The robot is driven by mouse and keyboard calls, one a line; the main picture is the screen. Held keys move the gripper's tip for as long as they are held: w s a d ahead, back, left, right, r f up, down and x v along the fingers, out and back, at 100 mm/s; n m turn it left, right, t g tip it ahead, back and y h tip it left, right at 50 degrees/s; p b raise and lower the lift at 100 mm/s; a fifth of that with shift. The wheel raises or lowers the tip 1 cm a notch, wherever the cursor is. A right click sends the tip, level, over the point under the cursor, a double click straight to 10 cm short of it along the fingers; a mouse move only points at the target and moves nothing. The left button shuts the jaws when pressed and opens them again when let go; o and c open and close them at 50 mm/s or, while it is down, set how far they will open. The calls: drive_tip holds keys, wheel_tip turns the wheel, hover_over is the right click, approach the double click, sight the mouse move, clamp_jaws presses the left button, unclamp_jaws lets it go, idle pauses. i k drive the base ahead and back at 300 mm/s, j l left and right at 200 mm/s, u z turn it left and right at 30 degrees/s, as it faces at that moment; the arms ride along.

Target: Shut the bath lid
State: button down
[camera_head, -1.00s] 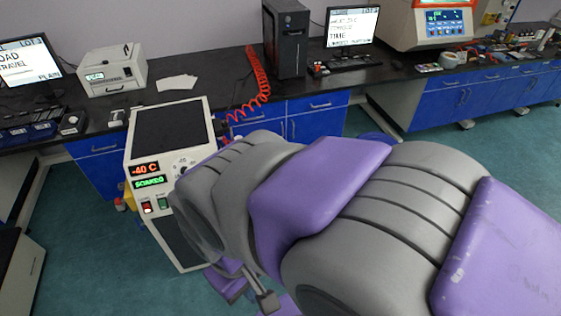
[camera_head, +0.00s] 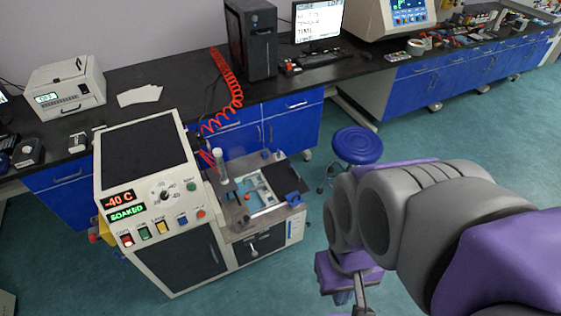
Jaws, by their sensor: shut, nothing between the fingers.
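The cream bath machine (camera_head: 197,262) stands on the floor at centre left, its display reading -40 C and SOAKED. Its lower right section has a dark grey top (camera_head: 223,207) with a bath opening (camera_head: 258,188) that shows pale blue inside. A pale upright cylinder (camera_head: 220,167) and a blue block (camera_head: 294,198) stand on this top. I cannot clearly pick out the lid or tell its angle. My grey and purple arm comes in from the right and bends down right of the machine, apart from the bath. My gripper's fingertips cannot be made out.
A blue stool (camera_head: 357,146) stands behind my arm. A black bench (camera_head: 185,75) with blue cabinets runs behind the machine. A red coiled hose (camera_head: 228,82) hangs from the bench area towards the machine. Green floor (camera_head: 420,135) is open at the right.

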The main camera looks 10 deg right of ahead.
sight(283, 178)
drive_tip(key=i+l+u, duration=0.15)
drive_tip(key=i+l, duration=0.3)
drive_tip(key=i+l+u, duration=0.15)
drive_tip(key=i+l, duration=0.25)
drive_tip(key=i+l+u, duration=0.15)
drive_tip(key=i+l, duration=0.25)
drive_tip(key=l, duration=0.2)
drive_tip(key=i+l+u, duration=0.1)
drive_tip(key=i+l, duration=0.25)
drive_tip(key=l, duration=0.2)
